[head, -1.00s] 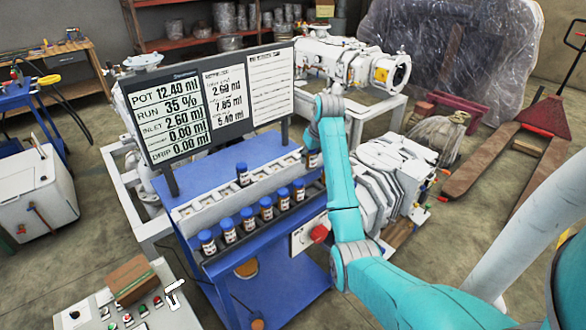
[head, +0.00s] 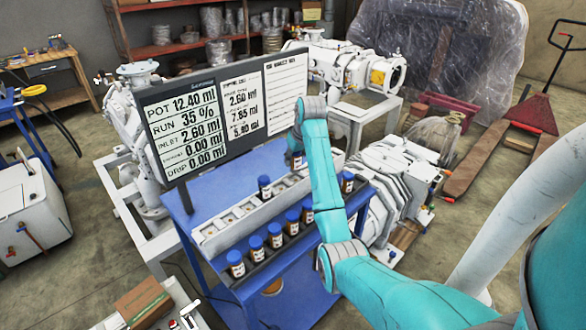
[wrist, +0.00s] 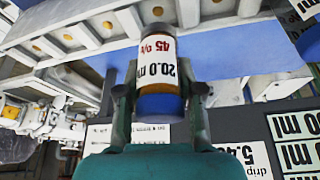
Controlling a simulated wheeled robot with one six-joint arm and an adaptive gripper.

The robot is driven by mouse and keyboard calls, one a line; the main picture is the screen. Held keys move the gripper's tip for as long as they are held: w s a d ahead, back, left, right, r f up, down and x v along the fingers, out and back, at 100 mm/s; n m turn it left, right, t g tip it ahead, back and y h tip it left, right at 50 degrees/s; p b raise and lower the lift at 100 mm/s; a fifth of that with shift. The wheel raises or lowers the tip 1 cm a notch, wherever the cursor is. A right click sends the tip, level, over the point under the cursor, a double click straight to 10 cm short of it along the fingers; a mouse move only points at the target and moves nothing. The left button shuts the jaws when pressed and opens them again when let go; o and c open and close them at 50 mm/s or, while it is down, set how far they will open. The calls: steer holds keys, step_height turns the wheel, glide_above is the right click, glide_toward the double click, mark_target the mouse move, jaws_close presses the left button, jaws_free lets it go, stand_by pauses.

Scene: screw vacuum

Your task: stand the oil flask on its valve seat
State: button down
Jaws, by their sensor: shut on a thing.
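My gripper (wrist: 158,100) is shut on a flask (wrist: 158,68) with amber contents, a blue cap and a white label reading 20.0 ml and 45 %. In the wrist view, its end away from the cap is against or just in front of the white rack (wrist: 75,38), whose row of round seats shows; I cannot tell if it touches. In the head view the held flask (head: 297,161) shows partly beside my arm, over the far part of the rack (head: 225,234). Another blue-capped flask (head: 265,188) stands upright on the rack.
Several blue-capped flasks (head: 256,250) stand in a row along the front of the blue cart (head: 196,211); my arm hides part of that row. A display board (head: 215,110) stands close behind the rack. White pump machinery (head: 385,180) is to the right.

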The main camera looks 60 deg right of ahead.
mark_target(294, 167)
steer(key=shift+f, duration=1.95)
steer(key=shift+f, duration=0.15)
steer(key=c, duration=0.7)
jaws_free()
